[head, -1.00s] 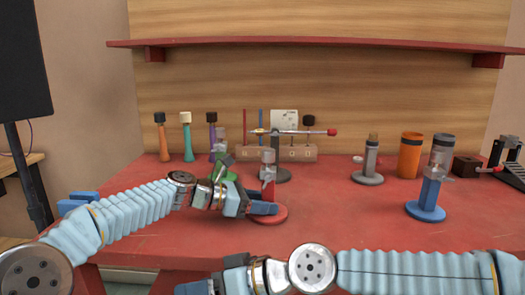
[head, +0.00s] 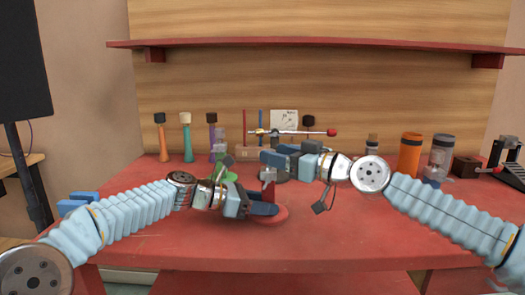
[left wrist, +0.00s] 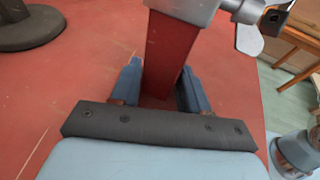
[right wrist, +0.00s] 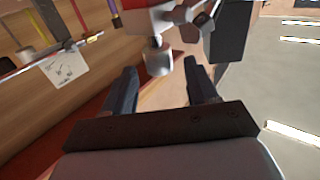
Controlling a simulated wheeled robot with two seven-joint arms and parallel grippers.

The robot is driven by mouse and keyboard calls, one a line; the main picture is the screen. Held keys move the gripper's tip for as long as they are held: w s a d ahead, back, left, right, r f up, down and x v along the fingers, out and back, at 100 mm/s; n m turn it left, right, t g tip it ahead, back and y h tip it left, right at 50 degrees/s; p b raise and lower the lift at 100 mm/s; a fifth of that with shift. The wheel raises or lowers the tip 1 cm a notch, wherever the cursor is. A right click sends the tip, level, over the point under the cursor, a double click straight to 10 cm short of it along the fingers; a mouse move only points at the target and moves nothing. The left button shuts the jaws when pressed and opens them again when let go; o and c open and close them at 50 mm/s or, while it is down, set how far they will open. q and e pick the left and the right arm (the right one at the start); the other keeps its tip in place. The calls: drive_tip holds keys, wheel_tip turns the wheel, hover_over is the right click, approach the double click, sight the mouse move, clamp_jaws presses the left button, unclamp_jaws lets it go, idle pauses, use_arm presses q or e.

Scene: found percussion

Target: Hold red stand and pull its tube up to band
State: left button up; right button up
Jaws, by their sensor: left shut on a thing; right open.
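My left gripper (head: 262,208) is shut on the post, with one finger on either side in the left wrist view (left wrist: 160,88). A grey collar (left wrist: 185,8) with a wing screw (left wrist: 252,38) sits above the fingers. My right gripper (head: 270,158) is open just above the stand and covers its tube in the head view. In the right wrist view a grey cylinder (right wrist: 158,58) shows beyond the open fingers (right wrist: 163,82). I cannot make out the band.
A grey stand with a horizontal rod (head: 300,132) stands behind my right gripper. A green-based stand (head: 222,172) is close behind my left gripper. An orange cylinder (head: 410,155) and a clear tube with a dark top (head: 440,152) stand at right. The front table is clear.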

sight(262, 167)
drive_tip(key=x, duration=0.5)
clamp_jaws()
idle(0.3)
